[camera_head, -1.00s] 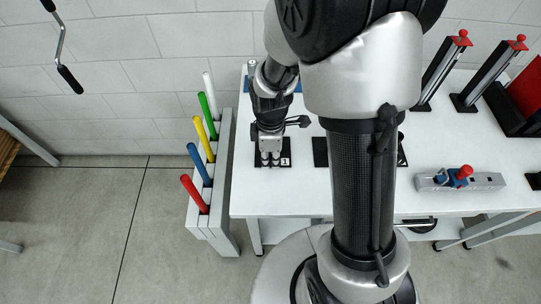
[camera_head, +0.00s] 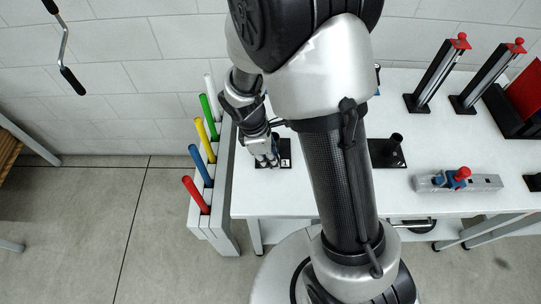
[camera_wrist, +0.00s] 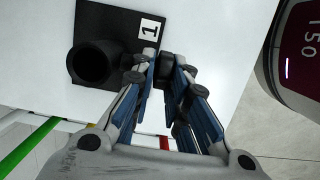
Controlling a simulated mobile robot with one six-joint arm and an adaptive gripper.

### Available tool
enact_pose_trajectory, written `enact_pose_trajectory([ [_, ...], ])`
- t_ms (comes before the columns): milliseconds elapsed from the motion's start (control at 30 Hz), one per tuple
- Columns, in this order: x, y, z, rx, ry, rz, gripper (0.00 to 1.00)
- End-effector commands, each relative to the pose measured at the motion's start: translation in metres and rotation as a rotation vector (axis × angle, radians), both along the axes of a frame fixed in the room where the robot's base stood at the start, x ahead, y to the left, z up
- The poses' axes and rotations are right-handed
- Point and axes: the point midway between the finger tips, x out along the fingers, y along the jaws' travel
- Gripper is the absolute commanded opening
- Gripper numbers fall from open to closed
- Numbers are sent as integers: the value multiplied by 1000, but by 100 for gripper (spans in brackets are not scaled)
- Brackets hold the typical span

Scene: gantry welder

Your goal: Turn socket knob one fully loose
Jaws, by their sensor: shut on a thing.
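Socket one is a black round socket (camera_wrist: 95,63) on a black square plate (camera_wrist: 98,22) with a white "1" label (camera_wrist: 149,30). In the head view its plate (camera_head: 286,152) lies at the left end of the white table, partly hidden by my gripper (camera_head: 268,161). A dark knob (camera_wrist: 166,72) sticks out beside the socket. In the wrist view my gripper (camera_wrist: 166,66) has its fingertips on both sides of this knob and is shut on it. How far the knob is turned cannot be told.
A second black socket (camera_head: 392,146) stands on its plate to the right on the white table (camera_head: 350,190). A rack of coloured rods (camera_head: 207,190) stands close at the table's left end. A grey bar with a red knob (camera_head: 462,174) lies further right.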

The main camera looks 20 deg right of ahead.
Motion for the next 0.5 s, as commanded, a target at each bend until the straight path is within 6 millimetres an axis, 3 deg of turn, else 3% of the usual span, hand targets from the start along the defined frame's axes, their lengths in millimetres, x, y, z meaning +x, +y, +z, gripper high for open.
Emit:
enact_pose_trajectory([
  [500,3,7,-8,-467,151,5,0],
])
